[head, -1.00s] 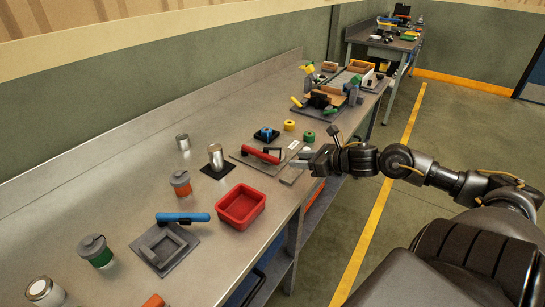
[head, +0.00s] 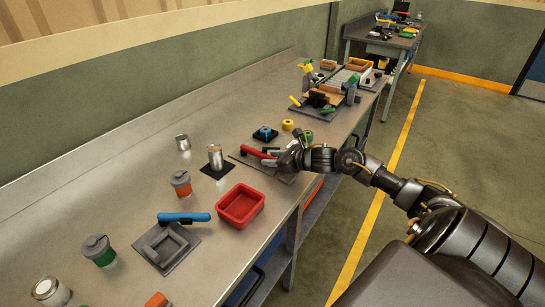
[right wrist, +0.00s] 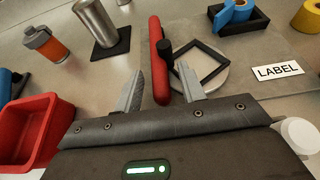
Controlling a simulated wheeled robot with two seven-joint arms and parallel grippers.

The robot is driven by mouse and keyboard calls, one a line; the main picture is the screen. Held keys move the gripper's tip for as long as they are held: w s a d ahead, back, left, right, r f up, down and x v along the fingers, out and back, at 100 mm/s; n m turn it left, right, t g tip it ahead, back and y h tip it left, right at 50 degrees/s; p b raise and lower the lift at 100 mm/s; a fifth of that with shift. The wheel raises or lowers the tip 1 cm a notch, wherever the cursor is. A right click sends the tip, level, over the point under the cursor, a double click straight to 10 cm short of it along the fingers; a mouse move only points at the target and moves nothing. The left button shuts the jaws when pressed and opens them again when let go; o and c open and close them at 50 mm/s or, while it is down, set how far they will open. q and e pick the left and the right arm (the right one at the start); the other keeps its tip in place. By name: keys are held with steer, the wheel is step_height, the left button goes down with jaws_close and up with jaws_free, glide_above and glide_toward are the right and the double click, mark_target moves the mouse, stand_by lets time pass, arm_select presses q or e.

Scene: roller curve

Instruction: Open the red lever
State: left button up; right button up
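The red lever (head: 258,152) lies over a grey plate on the bench in the head view. In the right wrist view the red lever (right wrist: 158,58) runs away from me, with a black knob at its side and a dark square frame on a round disc to its right. My right gripper (head: 281,158) is at the plate, at the near right end of the lever, and partly hides it. In the right wrist view its fingers (right wrist: 160,88) are apart, with the lever's near end showing between them. I cannot tell whether they touch it. My left gripper is not in view.
A red bin (head: 241,206) and a metal cylinder on a black pad (head: 216,158) stand near the plate. A blue-handled fixture (head: 184,217) is nearer. A white label (right wrist: 278,71) lies on the plate. Yellow and green rolls are behind.

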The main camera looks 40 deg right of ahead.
steer(key=shift+w, duration=0.15)
steer(key=shift+f, duration=0.1)
jaws_close()
steer(key=shift+a, duration=0.1)
